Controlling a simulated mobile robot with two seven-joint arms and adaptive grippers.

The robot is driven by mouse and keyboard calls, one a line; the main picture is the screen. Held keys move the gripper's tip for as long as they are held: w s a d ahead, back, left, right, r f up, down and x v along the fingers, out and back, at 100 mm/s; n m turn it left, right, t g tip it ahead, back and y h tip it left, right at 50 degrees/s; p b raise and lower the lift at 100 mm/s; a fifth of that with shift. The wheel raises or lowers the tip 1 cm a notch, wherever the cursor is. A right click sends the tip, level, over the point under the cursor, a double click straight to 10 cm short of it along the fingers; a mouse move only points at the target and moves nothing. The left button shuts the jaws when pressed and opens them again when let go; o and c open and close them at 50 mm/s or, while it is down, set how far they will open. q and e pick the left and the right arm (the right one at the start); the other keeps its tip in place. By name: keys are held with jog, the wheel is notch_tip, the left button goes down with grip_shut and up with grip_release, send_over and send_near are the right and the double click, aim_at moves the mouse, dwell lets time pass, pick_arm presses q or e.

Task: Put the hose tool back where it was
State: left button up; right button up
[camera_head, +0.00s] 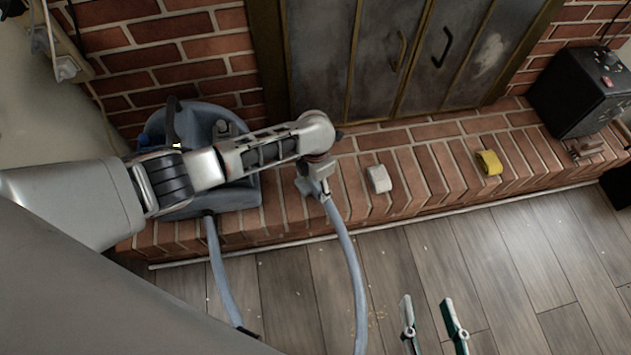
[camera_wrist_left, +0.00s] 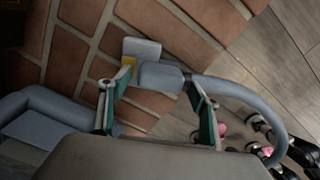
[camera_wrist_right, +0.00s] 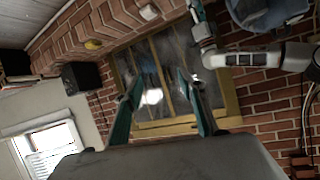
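The hose tool (camera_wrist_left: 160,77) is a blue-grey piece on the end of a hose (camera_head: 348,255). My left gripper (camera_head: 318,190) is shut on it above the brick hearth; in the left wrist view the fingertips sit on either side of it. In the head view the gripper mostly hides it. The blue-grey vacuum (camera_head: 210,115) stands on the hearth at the left, partly behind my left arm; a hose leaves its front and drops to the floor. My right gripper (camera_head: 432,318) is open and empty over the floor; its spread fingers also show in the right wrist view (camera_wrist_right: 160,95).
A white block (camera_head: 379,179) and a yellow sponge-like block (camera_head: 488,162) lie on the hearth (camera_head: 430,180). A black box (camera_head: 582,92) stands at its right end beside a small brown object (camera_head: 587,147). Metal fireplace doors (camera_head: 400,55) rise behind. Crumbs lie on the wooden floor (camera_head: 510,260).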

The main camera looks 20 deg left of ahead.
pick_arm(q)
jog(key=r, duration=0.1)
jog(key=r+p, duration=0.1)
jog(key=r, duration=0.1)
jog(key=r+p, duration=0.1)
jog(key=shift+w+r, duration=0.3)
jog(key=shift+w, duration=0.1)
notch_tip(320, 180, up, 8)
jog(key=p, duration=0.3)
jog(key=shift+s+f, duration=0.15)
jog(key=shift+s, duration=0.3)
pick_arm(e)
jog(key=shift+n+g+h, duration=0.6)
jog(key=shift+n+g, duration=0.1)
jog(key=shift+n, duration=0.2)
jog(key=d+f, duration=0.1)
jog(key=s+d+f, duration=0.1)
jog(key=d, duration=0.1)
jog(key=s+d+f, duration=0.1)
jog(key=shift+d, duration=0.25)
jog(key=shift+w+a+r, duration=0.1)
jog(key=shift+r, duration=0.05)
